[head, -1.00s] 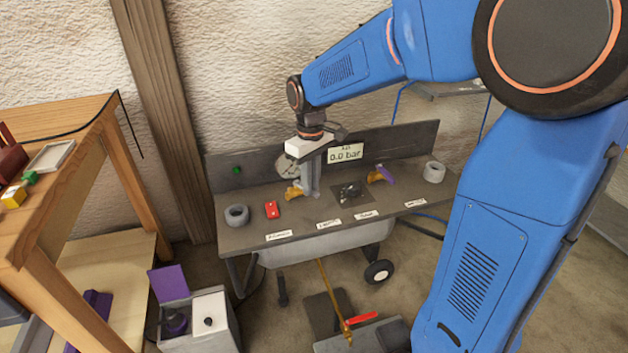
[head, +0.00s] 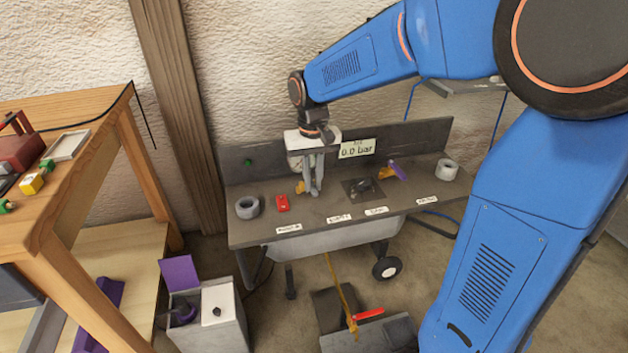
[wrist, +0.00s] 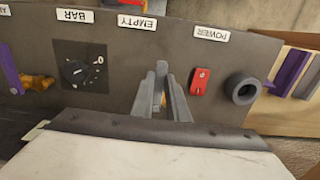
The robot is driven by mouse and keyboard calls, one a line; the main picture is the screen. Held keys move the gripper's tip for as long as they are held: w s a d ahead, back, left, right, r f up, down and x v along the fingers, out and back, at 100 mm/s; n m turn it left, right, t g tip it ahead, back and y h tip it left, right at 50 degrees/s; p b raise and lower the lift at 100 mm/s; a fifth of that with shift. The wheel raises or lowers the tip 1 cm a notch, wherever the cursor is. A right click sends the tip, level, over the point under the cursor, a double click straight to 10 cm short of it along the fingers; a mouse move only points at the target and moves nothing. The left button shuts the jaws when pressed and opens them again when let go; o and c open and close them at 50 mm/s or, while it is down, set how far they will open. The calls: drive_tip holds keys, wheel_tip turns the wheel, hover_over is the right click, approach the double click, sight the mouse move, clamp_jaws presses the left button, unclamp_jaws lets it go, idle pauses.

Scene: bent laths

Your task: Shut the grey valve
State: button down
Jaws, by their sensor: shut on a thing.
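The grey valve (head: 300,187) stands on the dark bench top, below the gauge. Only part of its brass body shows, just left of my fingers in the head view. A little brass also shows between the fingers in the wrist view (wrist: 157,102). My gripper (head: 313,189) reaches down onto the valve from above, its two grey fingers close together. It is shut on the valve's handle, which the fingers hide, so I cannot tell the handle's exact angle. The fingers also show in the wrist view (wrist: 161,72), beside the EMPTY label.
A purple-handled brass valve (head: 397,171) and a black dial (head: 361,188) are to the right. A red switch (head: 282,203) and a grey ring (head: 247,207) are to the left. A display (head: 357,148) on the back panel reads 0.0 bar. A wooden shelf (head: 62,240) stands left.

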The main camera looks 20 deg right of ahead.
sight(313, 188)
drive_tip(key=shift+w, duration=0.1)
drive_tip(key=c, duration=1.7)
unclamp_jaws()
drive_tip(key=shift+r, duration=0.1)
wheel_tip(313, 188, up, 17)
drive_tip(key=shift+r, duration=0.15)
drive_tip(key=s+d+f+t, duration=0.1)
drive_tip(key=s+d+f, duration=0.2)
drive_tip(key=s, duration=0.5)
drive_tip(key=s+d+f+t, duration=0.2)
drive_tip(key=s+d+f, duration=0.2)
drive_tip(key=s, duration=0.5)
drive_tip(key=s+d+f+t, duration=0.1)
drive_tip(key=s+d+f, duration=0.3)
drive_tip(key=s+f, duration=0.2)
drive_tip(key=shift+s+f+t, duration=0.2)
drive_tip(key=shift+s, duration=0.5)
drive_tip(key=shift+s+f+t, duration=0.2)
drive_tip(key=shift+s, duration=0.45)
